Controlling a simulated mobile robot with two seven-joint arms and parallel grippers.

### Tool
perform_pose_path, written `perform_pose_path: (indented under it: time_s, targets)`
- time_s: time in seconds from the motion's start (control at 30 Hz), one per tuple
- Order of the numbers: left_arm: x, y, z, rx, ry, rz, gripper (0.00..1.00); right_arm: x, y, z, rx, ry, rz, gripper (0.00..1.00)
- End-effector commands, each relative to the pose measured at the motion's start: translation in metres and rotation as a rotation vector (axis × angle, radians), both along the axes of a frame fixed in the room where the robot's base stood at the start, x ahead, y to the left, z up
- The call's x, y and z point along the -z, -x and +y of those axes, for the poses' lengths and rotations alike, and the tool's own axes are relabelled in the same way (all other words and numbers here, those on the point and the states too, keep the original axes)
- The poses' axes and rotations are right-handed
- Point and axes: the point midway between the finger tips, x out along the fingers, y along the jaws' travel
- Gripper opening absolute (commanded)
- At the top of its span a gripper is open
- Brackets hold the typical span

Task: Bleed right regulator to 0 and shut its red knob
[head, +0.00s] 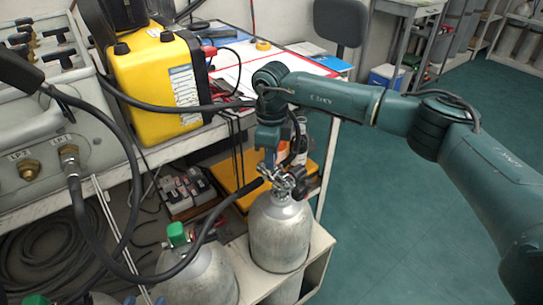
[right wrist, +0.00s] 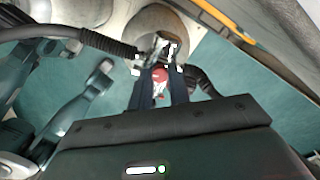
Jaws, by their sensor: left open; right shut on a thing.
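The right grey cylinder (head: 279,235) stands upright on the low shelf, with the metal valve and regulator (head: 284,181) on its top. My right gripper (head: 271,163) reaches down onto this regulator from above. In the right wrist view its two dark fingers stand on either side of the red knob (right wrist: 160,75) and are shut on it. In the head view the knob is hidden by the gripper. A dark round part (head: 300,187), perhaps a gauge, sits at the regulator's right; no reading is legible.
A black hose (head: 215,212) runs from the grey panel (head: 60,130) to the right regulator. A yellow case (head: 158,80) stands on the bench above. The floor at right is clear.

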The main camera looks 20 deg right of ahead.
Motion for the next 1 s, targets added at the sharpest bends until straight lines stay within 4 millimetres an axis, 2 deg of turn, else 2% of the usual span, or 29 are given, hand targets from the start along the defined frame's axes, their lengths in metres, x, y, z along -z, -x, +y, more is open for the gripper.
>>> perform_pose_path:
  time_s: [0.33, 0.83, 0.87, 1.0]
  targets:
    - [-0.0015, -0.0029, -0.0013, 0.005, -0.003, -0.012, 0.41, -0.0011, -0.0005, -0.0002, -0.123, 0.0, -0.002, 0.0]
    - [-0.0029, -0.0036, -0.0019, 0.006, -0.003, -0.016, 0.41, -0.0012, -0.0005, -0.0002, -0.138, 0.0, -0.002, 0.0]
    - [-0.0028, -0.0036, -0.0019, 0.007, -0.003, -0.016, 0.41, -0.0012, -0.0005, -0.0002, -0.138, 0.0, -0.002, 0.2]
    - [-0.0022, -0.003, -0.0019, 0.006, -0.002, -0.014, 0.41, -0.0009, -0.0003, -0.0001, -0.138, 0.0, -0.001, 0.28]
